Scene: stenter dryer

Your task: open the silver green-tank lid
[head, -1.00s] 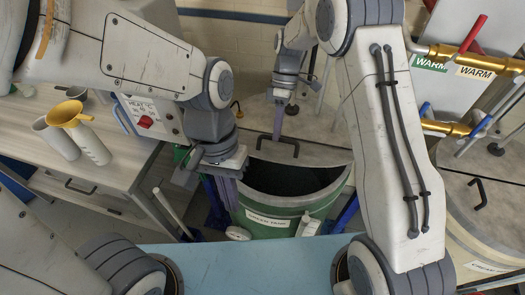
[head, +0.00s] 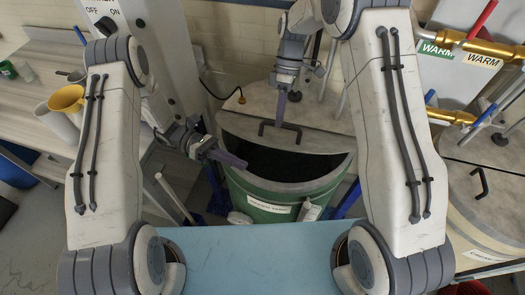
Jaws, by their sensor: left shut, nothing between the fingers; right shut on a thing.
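The green tank (head: 270,212) stands in the middle of the head view, with a white label on its front. Its silver lid (head: 240,127) is partly raised, and a dark opening shows below the lid's front edge. The lid's dark handle (head: 265,127) stands on its upper face. My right gripper (head: 281,119) comes down from behind and is shut on the handle; its fingers partly cover the contact. My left gripper (head: 240,162) is shut and empty, its fingers pointing right over the left part of the opening, below the lid edge.
A bench (head: 38,105) at left carries a yellow funnel (head: 66,99) and cups. A second lidded tank (head: 470,215) stands at right, below brass valves (head: 465,115) with coloured levers. A blue surface (head: 255,260) lies in front of the green tank.

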